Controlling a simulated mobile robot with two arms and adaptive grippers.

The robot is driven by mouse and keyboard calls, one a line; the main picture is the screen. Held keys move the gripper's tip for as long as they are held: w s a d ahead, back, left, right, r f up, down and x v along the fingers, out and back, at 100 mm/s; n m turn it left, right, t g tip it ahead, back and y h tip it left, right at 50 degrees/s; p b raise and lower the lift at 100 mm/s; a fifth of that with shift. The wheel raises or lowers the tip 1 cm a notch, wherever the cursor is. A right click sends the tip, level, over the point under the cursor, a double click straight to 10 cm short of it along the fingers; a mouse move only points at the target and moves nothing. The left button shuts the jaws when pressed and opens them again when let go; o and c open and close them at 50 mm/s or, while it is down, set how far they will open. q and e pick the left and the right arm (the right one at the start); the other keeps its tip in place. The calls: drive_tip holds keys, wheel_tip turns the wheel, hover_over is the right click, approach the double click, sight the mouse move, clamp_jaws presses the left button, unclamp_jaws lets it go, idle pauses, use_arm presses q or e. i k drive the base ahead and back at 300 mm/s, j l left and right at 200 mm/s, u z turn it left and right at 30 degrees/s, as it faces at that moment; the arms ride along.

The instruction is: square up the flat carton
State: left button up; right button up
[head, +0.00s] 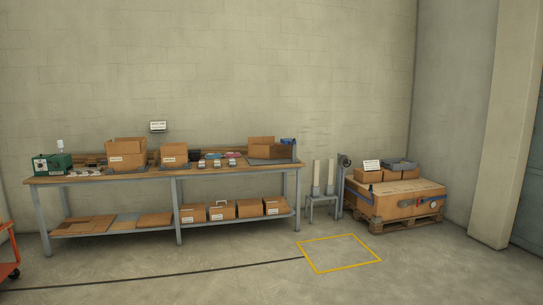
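Flat brown cardboard pieces lie on the lower shelf of the long workbench. One flat carton (88,225) is at the shelf's left end, and another flat piece (155,219) lies to its right. I cannot tell which of them is the task's carton. On the bench top stand an open carton (126,153), a smaller carton (174,154) and a further carton (261,148) near the right end. Neither of my grippers is in view.
The workbench (225,171) stands along the back wall. Several labelled boxes (222,209) sit on its lower shelf. A loaded pallet (397,226) stands right of the bench. A red cart (8,255) shows at the left edge. The floor in front is clear around a yellow square (340,269).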

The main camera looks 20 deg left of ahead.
sight(256, 152)
drive_tip(key=i+j+u, duration=0.4)
drive_tip(key=i, duration=0.25)
drive_tip(key=i+u, duration=0.35)
drive_tip(key=i, duration=0.3)
drive_tip(key=i+u, duration=0.1)
drive_tip(key=i, duration=2.1)
drive_tip(key=i+z, duration=0.1)
drive_tip(key=i, duration=0.6)
drive_tip(key=i+j, duration=0.15)
drive_tip(key=i, duration=0.55)
drive_tip(key=i+z, duration=0.15)
drive_tip(key=i, duration=0.5)
drive_tip(key=j, duration=0.05)
